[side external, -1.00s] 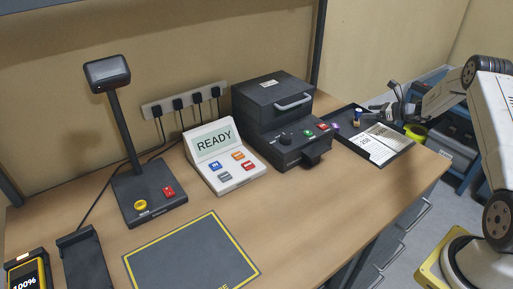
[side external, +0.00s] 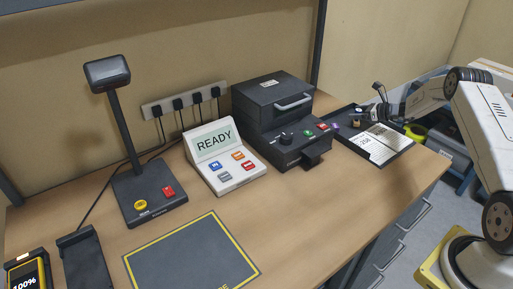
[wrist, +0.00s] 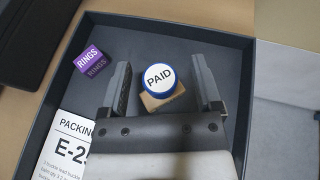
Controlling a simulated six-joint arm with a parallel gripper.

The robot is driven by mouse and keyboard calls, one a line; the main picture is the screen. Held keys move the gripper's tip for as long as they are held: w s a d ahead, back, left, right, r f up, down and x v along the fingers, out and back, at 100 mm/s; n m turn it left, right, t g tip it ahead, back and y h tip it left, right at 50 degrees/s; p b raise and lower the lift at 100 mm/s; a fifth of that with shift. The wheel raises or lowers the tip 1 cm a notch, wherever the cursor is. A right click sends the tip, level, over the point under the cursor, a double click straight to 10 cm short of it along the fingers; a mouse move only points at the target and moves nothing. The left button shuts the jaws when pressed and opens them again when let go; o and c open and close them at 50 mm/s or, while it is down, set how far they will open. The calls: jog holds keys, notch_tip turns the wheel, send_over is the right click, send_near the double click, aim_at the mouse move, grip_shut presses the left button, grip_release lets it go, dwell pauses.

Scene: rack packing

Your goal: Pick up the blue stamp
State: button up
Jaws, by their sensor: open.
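The blue stamp (wrist: 161,76) stands in the dark tray (wrist: 205,32). In the wrist view its round white top reads PAID, with a blue rim and a tan wooden part below. My gripper (wrist: 160,68) is open, with one finger on each side of the stamp and a gap between each finger and the stamp.
A purple RINGS box (wrist: 90,58) lies left of the stamp in the tray. A packing sheet (wrist: 67,146) lies near the front. A black machine with a handle (side external: 285,115) stands left of the tray. The tray wall is close on the right.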

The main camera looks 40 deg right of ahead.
aim_at(359, 110)
grip_shut()
dwell(0.3)
jog(key=shift+r, duration=0.2)
jog(key=shift+r, duration=1.4)
jog(key=s+a+r, duration=0.7)
jog(key=s+r, duration=0.3)
jog(key=s, duration=0.2)
